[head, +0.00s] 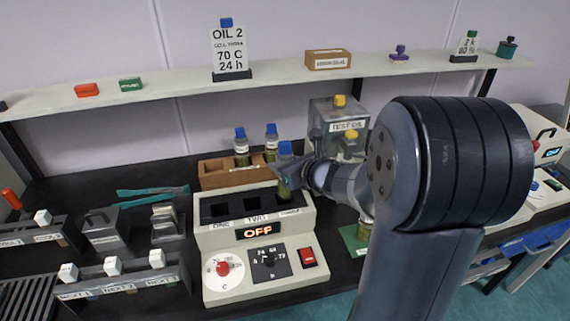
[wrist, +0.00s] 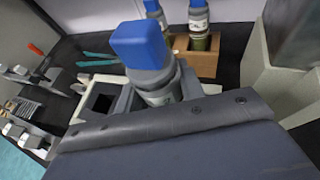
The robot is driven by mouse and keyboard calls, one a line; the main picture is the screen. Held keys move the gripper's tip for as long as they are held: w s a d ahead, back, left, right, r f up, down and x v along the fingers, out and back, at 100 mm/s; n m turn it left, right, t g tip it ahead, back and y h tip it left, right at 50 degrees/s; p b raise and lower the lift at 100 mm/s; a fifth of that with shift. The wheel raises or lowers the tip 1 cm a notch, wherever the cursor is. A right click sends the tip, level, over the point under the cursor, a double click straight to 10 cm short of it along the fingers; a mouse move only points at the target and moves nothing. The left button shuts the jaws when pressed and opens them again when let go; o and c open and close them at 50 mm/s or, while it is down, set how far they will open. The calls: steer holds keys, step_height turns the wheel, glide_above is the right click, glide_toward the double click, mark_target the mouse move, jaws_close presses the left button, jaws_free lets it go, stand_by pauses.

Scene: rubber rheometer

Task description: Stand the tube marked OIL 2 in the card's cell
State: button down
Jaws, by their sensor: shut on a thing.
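My gripper (head: 288,171) is shut on a blue-capped tube (head: 284,188), which is about upright over the right-hand cell of the white heater block (head: 212,240). I cannot tell whether its lower end is inside that cell. The tube's blue cap (wrist: 140,45) fills the middle of the wrist view; its label is not readable. The left and middle cells look dark and empty, above labels that seem to read ONE and TWO. The display reads OFF. The card (head: 228,50) on the shelf reads OIL 2, 70 C, 24 h; its small cell line is hard to read.
Two more blue-capped tubes (head: 241,147) stand in the wooden rack (head: 222,178) behind the block. My arm hides the right side.

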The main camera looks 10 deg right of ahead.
steer(key=shift+f, duration=0.1)
stand_by(0.3)
steer(key=shift+f+b, duration=3.8)
steer(key=shift+b, duration=0.3)
steer(key=c, duration=0.8)
jaws_free()
steer(key=shift+c, duration=0.2)
steer(key=shift+r, duration=0.1)
steer(key=p+v, duration=0.1)
steer(key=v, duration=0.9)
steer(key=shift+s+d+p, duration=0.2)
steer(key=shift+s+p, duration=0.2)
steer(key=shift+w+r, duration=0.1)
